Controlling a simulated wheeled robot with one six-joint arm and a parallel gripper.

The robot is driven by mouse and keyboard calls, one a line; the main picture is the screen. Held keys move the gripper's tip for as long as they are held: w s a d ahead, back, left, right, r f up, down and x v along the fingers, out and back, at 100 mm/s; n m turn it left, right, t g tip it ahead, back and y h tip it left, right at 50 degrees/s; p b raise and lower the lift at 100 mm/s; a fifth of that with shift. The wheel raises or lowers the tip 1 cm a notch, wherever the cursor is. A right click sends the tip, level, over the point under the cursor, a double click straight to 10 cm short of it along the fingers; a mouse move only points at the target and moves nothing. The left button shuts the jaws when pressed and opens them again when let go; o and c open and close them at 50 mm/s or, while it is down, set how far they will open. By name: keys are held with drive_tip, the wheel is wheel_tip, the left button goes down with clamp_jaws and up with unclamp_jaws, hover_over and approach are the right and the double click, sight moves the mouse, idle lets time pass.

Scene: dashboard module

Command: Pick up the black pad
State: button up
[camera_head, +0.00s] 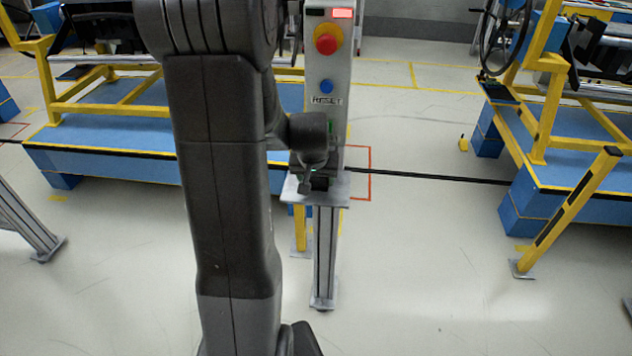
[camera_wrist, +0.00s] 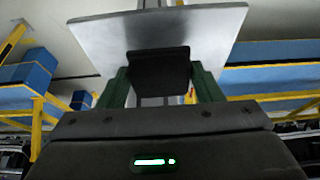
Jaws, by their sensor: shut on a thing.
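The black pad (camera_wrist: 158,66) is a dark block between the two green fingers of my gripper (camera_wrist: 160,84) in the wrist view. My gripper is shut on it. A metal plate (camera_wrist: 90,38) lies just beyond the pad. I cannot tell whether the pad still touches the plate. In the head view my gripper (camera_head: 312,178) is at the small grey shelf (camera_head: 296,193) on the post, and the pad (camera_head: 320,184) shows as a small dark shape there. My arm hides part of this area.
Above the shelf stands a grey control column (camera_head: 340,75) with a red stop button (camera_head: 326,41) and a blue reset button (camera_head: 326,86). Blue and yellow platforms (camera_head: 110,128) stand behind at left and right. A yellow post (camera_head: 568,212) stands right. The floor between is clear.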

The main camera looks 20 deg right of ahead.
drive_tip(key=shift+v, duration=1)
drive_tip(key=s+a+b, duration=0.2)
drive_tip(key=s+a, duration=0.7)
drive_tip(key=s, duration=0.5)
drive_tip(key=shift+s, duration=0.4)
